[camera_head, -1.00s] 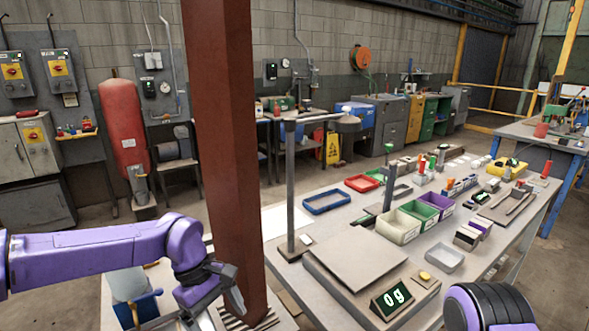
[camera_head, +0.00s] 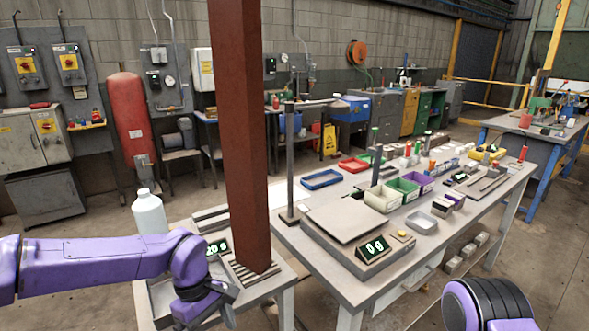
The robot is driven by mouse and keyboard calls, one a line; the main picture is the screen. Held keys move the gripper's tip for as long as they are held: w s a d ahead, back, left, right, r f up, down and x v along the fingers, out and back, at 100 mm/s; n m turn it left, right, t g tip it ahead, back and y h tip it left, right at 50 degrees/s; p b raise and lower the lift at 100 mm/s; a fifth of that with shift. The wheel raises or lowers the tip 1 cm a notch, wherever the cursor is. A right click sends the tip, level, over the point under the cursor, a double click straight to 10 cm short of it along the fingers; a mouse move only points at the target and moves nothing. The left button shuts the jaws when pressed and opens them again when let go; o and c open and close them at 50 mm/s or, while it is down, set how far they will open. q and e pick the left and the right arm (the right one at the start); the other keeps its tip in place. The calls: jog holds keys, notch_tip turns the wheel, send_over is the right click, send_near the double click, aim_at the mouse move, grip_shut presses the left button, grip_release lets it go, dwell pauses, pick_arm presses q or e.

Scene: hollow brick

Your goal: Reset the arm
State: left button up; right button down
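My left arm comes in from the left, and its gripper (camera_head: 212,303) is low over the small table at the left. The gripper points down and away. Its fingers are dark and partly hidden, so I cannot tell whether it is open or shut, and nothing shows in it. Part of my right arm (camera_head: 489,306) shows at the bottom right edge. Its gripper is out of view.
A tall red-brown post (camera_head: 240,130) stands on a slatted base (camera_head: 243,270) beside my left gripper. A white bottle (camera_head: 149,214) is behind my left arm. A scale reading 0 g (camera_head: 374,248) and several bins (camera_head: 402,190) cover the workbench.

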pick_arm(q)
jog(key=s+a+f+t+y, duration=0.1)
jog(key=s+a+f+y, duration=0.25)
jog(key=f, duration=0.25)
jog(key=s+a+f+m+t+y, duration=0.1)
jog(key=s+a+f+y, duration=0.25)
jog(key=f, duration=0.35)
jog(key=s+a+f+t+y, duration=0.1)
jog(key=s+a+f+y, duration=0.1)
jog(key=s+a+f, duration=0.3)
jog(key=s+a+f+m+t+h, duration=0.1)
jog(key=s+f+m+t+h, duration=0.1)
jog(key=s+f, duration=0.5)
jog(key=s+m+h, duration=0.1)
jog(key=s+m, duration=0.1)
jog(key=s, duration=0.2)
jog(key=shift+a+t, duration=0.25)
jog(key=shift+t, duration=0.05)
jog(key=shift+s, duration=0.15)
